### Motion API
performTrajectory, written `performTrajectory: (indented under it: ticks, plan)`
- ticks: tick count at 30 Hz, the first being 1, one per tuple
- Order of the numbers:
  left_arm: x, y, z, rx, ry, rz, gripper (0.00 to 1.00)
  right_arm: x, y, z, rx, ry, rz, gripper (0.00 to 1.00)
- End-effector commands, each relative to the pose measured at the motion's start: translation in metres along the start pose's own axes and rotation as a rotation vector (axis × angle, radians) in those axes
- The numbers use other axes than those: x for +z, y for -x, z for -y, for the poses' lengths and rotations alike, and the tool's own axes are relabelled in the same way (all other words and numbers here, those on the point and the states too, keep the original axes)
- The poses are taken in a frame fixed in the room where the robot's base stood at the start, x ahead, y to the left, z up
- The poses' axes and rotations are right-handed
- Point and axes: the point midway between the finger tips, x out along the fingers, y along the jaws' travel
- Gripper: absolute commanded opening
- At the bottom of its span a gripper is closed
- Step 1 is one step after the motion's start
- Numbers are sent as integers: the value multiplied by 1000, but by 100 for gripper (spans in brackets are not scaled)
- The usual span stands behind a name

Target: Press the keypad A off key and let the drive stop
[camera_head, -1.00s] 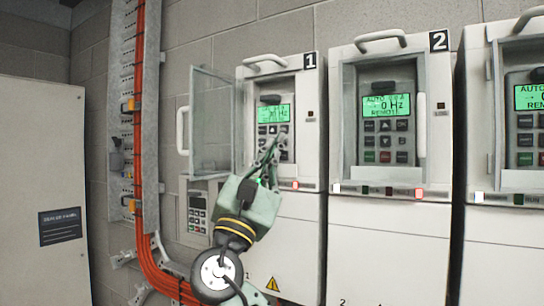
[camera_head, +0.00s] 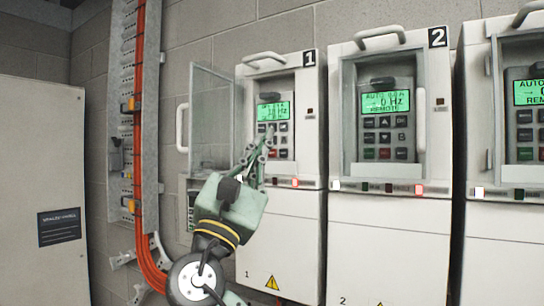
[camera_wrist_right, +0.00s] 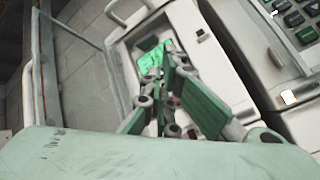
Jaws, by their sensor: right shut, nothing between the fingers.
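Drive 1 (camera_head: 286,215) has its clear door (camera_head: 210,115) swung open to the left. Its keypad has a lit green display (camera_head: 273,111), which also shows in the right wrist view (camera_wrist_right: 151,60); the Hz reading is too small to read surely. A red key (camera_head: 272,154) shows in the keypad's bottom row, just right of my fingers. My right gripper (camera_head: 265,142) is shut and empty, its fingertips in front of the keypad's left part. The fingers hide the lower left keys, and I cannot tell whether they touch. My left gripper is not in view.
Drive 2 (camera_head: 390,240) stands to the right with its display reading 0 Hz; a third drive (camera_head: 510,240) is at the right edge. Orange cables (camera_head: 139,180) run down the wall at left. A grey cabinet (camera_head: 40,170) stands far left.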

Motion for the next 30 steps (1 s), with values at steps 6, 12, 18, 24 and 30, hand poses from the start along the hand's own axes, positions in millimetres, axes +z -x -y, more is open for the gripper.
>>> performTrajectory:
  ticks: [6,12,18,24,30]
  plan:
    - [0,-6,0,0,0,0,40,10,16,-11,1,-2,0,0]
    - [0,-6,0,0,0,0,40,14,19,-14,0,1,0,0]
    - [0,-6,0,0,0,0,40,14,19,-14,0,1,0,0]
    - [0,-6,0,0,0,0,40,14,19,-14,0,1,0,0]
    - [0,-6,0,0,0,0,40,14,19,-14,0,1,0,0]
